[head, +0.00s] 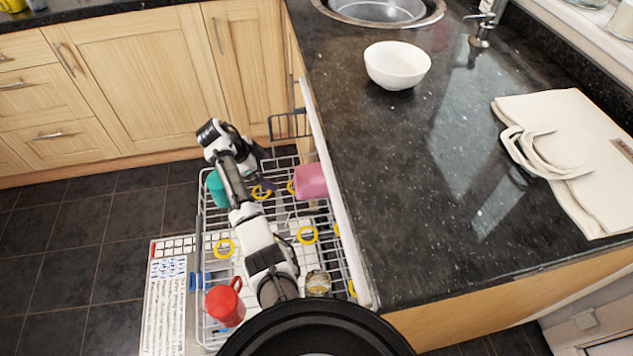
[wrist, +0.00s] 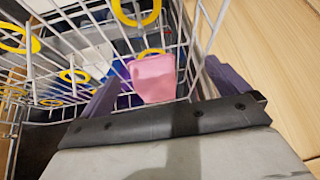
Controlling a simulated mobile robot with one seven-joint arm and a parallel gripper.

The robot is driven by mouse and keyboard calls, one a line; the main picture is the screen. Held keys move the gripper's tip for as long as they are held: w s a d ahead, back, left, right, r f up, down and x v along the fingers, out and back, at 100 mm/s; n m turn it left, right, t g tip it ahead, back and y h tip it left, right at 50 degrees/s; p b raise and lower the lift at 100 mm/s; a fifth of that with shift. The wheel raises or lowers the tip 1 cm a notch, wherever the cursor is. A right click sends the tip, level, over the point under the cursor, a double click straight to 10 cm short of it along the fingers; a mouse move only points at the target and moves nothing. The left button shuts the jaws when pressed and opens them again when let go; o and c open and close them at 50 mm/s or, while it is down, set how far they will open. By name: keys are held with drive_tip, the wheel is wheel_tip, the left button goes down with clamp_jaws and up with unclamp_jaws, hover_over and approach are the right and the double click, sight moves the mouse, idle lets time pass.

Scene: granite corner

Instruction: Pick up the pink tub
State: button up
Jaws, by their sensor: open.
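The pink tub (head: 311,181) stands in the white wire dishwasher rack (head: 203,250), close to the counter's edge. In the wrist view the pink tub (wrist: 153,78) appears between the two purple fingers of my gripper (wrist: 163,88), nearer the middle of the picture. My gripper is open, with a gap on both sides of the tub and nothing held. How far the tub lies beyond the fingertips is hard to tell. In the head view my wrist mostly hides the fingers.
The rack also holds a teal cup (head: 217,188), a red mug (head: 225,305), a glass jar (head: 318,283) and several yellow rings. Wire walls rise close around the fingers. The granite counter (head: 400,200) overhangs at right, with a white bowl (head: 397,65) and cloth bag (head: 570,150).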

sight(316, 173)
drive_tip(key=shift+s+d+f+m+g, duration=0.25)
drive_tip(key=shift+d+f, duration=0.1)
drive_tip(key=shift+d, duration=0.2)
drive_tip(key=shift+s+d+f+m+g, duration=0.15)
drive_tip(key=shift+s+d+f+g, duration=0.15)
drive_tip(key=shift+d, duration=0.25)
drive_tip(key=d+p, duration=0.1)
drive_tip(key=d, duration=0.2)
drive_tip(key=w+d, duration=0.1)
drive_tip(key=d, duration=0.2)
drive_tip(key=w+d+p, duration=0.1)
drive_tip(key=d, duration=0.2)
drive_tip(key=shift+d+p, duration=0.3)
drive_tip(key=shift+d, duration=0.1)
drive_tip(key=x, duration=0.3)
drive_tip(key=d+x, duration=0.1)
drive_tip(key=x, duration=0.1)
drive_tip(key=shift+w+d+p, duration=0.15)
drive_tip(key=shift+w+p, duration=0.05)
drive_tip(key=shift+p, duration=0.2)
drive_tip(key=shift+r, duration=0.1)
drive_tip(key=c, duration=0.9)
